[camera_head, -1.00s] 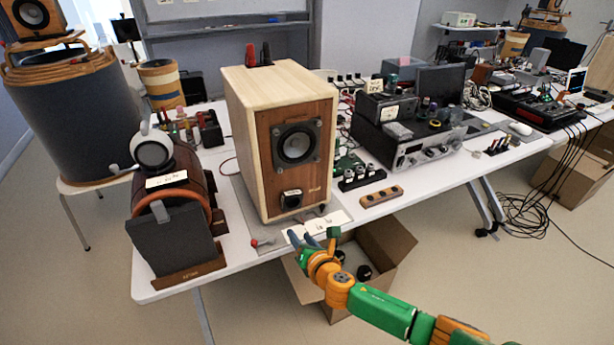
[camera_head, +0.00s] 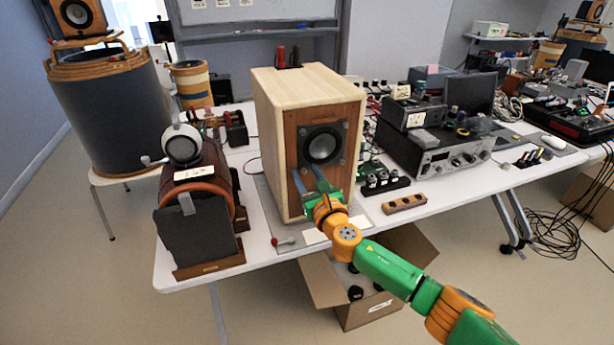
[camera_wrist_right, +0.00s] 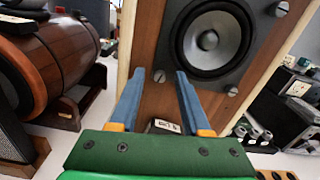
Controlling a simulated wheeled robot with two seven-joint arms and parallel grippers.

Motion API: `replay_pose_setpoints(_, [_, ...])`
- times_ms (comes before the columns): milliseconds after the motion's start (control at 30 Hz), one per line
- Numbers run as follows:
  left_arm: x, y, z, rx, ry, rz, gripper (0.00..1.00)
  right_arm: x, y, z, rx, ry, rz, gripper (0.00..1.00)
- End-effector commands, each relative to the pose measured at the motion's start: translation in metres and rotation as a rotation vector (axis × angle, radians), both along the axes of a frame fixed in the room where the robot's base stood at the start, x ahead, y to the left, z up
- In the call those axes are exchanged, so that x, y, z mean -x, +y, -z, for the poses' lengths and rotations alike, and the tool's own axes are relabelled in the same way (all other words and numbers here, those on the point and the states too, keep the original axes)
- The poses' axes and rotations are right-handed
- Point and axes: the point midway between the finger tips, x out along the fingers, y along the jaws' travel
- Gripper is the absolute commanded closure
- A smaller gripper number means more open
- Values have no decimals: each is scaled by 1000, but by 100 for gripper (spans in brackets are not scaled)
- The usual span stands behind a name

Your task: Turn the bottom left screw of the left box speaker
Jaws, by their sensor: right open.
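The box speaker (camera_head: 286,112) stands upright on the table, with a pale wooden cabinet and a brown front. Its round driver (camera_head: 322,147) sits on a dark square plate, also large in the right wrist view (camera_wrist_right: 212,40). The plate's bottom left screw (camera_wrist_right: 159,76) shows between my fingertips in the right wrist view; in the head view it is too small to make out. My right gripper (camera_head: 308,172) is open, its blue fingers pointing at the speaker front below the driver. It also shows in the wrist view (camera_wrist_right: 161,74). My left gripper is out of view.
A brown cylindrical object (camera_head: 204,170) stands left of the speaker. Right of it are a black connector block (camera_head: 384,184), a wooden strip (camera_head: 405,203) and grey electronics (camera_head: 440,152). An open cardboard box (camera_head: 370,312) is below the table's front edge (camera_head: 195,284).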

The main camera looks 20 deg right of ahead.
Motion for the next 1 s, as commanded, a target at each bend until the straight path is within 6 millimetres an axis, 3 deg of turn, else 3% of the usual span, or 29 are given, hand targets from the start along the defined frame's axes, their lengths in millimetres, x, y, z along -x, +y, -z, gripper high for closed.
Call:
replay_pose_setpoints(33, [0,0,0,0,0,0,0,0,0,0,0,0,0,58])
replay_pose_setpoints(200, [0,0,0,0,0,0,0,0,0,0,0,0,0,100])
replay_pose_setpoints(667, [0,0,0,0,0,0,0,0,0,1,-61,3,-1,100])
replay_pose_setpoints(1000, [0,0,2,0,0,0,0,0,0,0,-325,11,0,100])
